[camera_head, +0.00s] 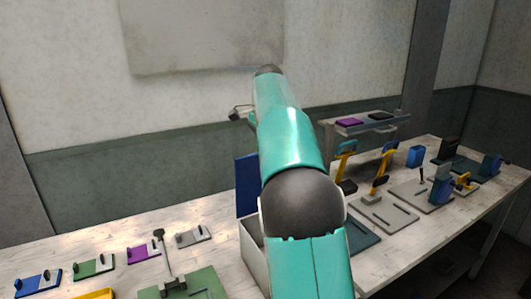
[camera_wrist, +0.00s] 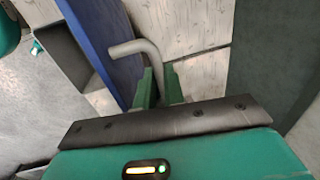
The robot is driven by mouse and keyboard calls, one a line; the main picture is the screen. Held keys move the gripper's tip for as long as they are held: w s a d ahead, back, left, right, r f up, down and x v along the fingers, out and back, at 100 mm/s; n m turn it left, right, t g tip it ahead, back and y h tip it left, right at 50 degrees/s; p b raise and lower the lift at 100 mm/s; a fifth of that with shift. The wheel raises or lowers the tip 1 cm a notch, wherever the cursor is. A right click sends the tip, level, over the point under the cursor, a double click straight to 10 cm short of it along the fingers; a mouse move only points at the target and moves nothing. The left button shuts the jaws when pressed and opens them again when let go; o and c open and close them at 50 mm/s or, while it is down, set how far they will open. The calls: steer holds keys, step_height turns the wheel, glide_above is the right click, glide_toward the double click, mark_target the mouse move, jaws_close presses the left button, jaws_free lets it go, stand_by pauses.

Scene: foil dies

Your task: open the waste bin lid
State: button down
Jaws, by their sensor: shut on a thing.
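The waste bin (camera_head: 253,262) is a pale open-topped box on the table, partly hidden behind my arm in the head view. Its blue lid (camera_head: 246,186) stands roughly upright at the back of the bin. In the wrist view the blue lid (camera_wrist: 106,45) runs diagonally, with a bent grey handle (camera_wrist: 137,47) beside it. My gripper (camera_wrist: 159,86) has its green fingers shut on the handle's lower end, between lid and fingers' far side. In the head view my arm hides most of the lid's right side, and the grip cannot be seen.
Left of the bin stand several small blue, green, purple and grey fixtures (camera_head: 145,252) and a green plate with a lever (camera_head: 175,285). Right of it are yellow-handled presses (camera_head: 378,187) and blue blocks (camera_head: 440,188). A small raised shelf (camera_head: 365,124) stands behind.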

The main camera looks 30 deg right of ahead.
steer(key=shift+w+a, duration=0.2)
steer(key=shift+w, duration=0.4)
steer(key=shift+r, duration=0.1)
